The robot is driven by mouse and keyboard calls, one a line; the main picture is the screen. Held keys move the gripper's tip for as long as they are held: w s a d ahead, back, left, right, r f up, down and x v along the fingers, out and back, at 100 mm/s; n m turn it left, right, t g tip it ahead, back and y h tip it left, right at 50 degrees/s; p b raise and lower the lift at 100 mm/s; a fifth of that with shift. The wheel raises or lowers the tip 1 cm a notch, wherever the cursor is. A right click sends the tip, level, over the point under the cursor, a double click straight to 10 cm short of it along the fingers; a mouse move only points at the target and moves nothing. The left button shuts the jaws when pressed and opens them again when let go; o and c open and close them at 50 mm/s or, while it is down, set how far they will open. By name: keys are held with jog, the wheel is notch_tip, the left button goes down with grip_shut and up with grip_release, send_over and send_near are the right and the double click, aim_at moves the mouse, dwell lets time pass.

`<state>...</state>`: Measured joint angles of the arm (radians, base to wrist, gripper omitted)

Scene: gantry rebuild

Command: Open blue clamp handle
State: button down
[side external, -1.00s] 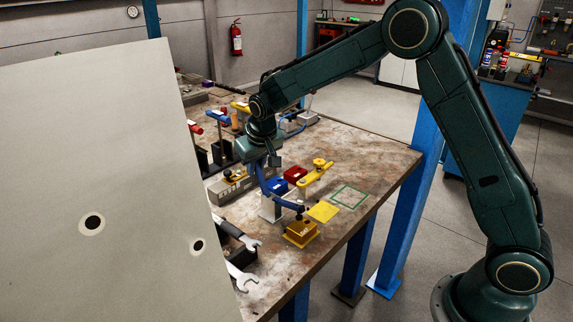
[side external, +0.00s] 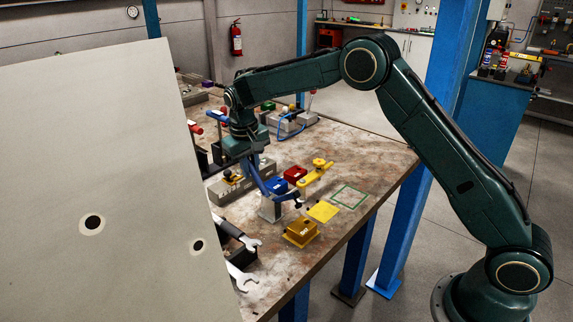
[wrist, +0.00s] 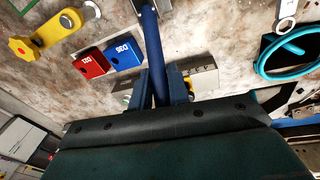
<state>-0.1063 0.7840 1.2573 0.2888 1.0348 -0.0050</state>
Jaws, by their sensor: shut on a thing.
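The blue clamp (side external: 272,193) stands on a light base on the workbench, left of a yellow block. Its blue handle (wrist: 153,50) runs up between my fingers in the wrist view. In the side view the handle slants up and left from the clamp to my gripper (side external: 251,161). In the wrist view my gripper (wrist: 161,92) is shut on the handle, with one dark finger on each side. The clamp's base is mostly cut off in the wrist view, and the handle's end is hidden by my gripper.
A yellow clamp (side external: 316,173) stands right of the blue one. Red (side external: 295,174) and blue (side external: 277,185) blocks sit close behind. A yellow block (side external: 301,231) and wrenches (side external: 240,236) lie in front. A large pale panel (side external: 95,180) fills the left foreground. The bench's right side is fairly clear.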

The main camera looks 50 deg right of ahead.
jog(key=shift+w+f+g, duration=0.55)
jog(key=shift+f+g, duration=0.05)
jog(key=shift+g, duration=0.5)
dwell(0.5)
jog(key=c, duration=1.3)
grip_release()
jog(key=shift+s+r+t, duration=0.3)
jog(key=shift+r+t, duration=0.05)
jog(key=shift+t, duration=0.15)
jog(key=shift+s+r+t, duration=0.35)
jog(key=shift+s+t, duration=0.05)
jog(key=shift+t, duration=0.3)
jog(key=shift+s+r+t, duration=0.35)
jog(key=shift+s+t, duration=0.2)
jog(key=shift+t, duration=0.25)
jog(key=shift+s+r+t, duration=0.3)
jog(key=shift+s+t, duration=0.25)
jog(key=shift+t, duration=0.25)
jog(key=v, duration=1.4)
jog(key=shift+t+y, duration=0.4)
jog(key=shift+y, duration=0.1)
jog(key=shift+s+d+r, duration=0.5)
jog(key=shift+s+r, duration=0.3)
jog(key=shift+s, duration=1.8)
jog(key=shift+s+d+r, duration=0.45)
jog(key=shift+s+r, duration=0.3)
jog(key=shift+s, duration=1.8)
jog(key=shift+s+d+r, duration=0.5)
jog(key=shift+s+r, duration=0.3)
jog(key=shift+s, duration=1.8)
